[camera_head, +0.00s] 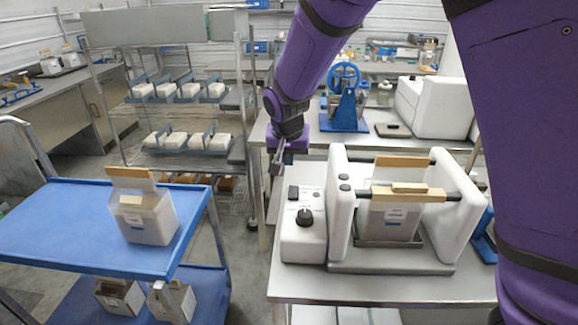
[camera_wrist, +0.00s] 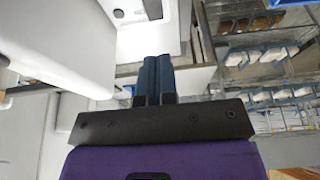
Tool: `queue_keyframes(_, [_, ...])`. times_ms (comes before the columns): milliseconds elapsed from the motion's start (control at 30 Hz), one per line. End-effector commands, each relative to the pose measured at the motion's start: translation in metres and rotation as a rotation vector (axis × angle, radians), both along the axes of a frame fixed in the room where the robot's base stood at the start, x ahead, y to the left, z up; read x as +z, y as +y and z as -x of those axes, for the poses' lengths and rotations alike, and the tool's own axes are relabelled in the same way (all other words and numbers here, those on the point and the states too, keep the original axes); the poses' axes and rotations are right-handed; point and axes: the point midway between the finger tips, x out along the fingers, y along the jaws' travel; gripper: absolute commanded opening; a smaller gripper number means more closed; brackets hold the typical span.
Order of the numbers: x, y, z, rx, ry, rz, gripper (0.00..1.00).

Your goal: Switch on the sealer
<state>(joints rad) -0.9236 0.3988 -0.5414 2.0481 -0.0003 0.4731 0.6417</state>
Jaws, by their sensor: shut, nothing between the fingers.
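The sealer (camera_head: 343,215) is a white machine on the grey bench at the right of the head view. Its control box (camera_head: 302,235) on the left side has a black rocker switch (camera_head: 293,192) and a black round knob (camera_head: 304,217). A bag with a tan wooden bar (camera_head: 405,193) stands between its white side panels. My gripper (camera_head: 276,168) is shut and empty, just behind and left of the control box, apart from the switch. In the wrist view the closed fingers (camera_wrist: 155,70) point toward a white surface with small dark parts; the switch state cannot be told.
A blue cart (camera_head: 60,225) with a white bag (camera_head: 145,217) stands at the left. A wire rack (camera_head: 175,115) with white blocks is behind. A blue hand-wheel press (camera_head: 344,100) and a white machine (camera_head: 435,105) stand on the back bench.

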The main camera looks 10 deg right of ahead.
Motion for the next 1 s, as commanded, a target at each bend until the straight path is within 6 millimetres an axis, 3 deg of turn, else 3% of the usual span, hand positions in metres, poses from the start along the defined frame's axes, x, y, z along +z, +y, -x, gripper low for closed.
queue_keyframes(200, [0.008, 0.0, 0.003, -0.001, 0.001, 0.0, 0.0])
queue_keyframes(1000, [0.007, -0.012, -0.007, -0.001, -0.044, 0.008, 0.0])
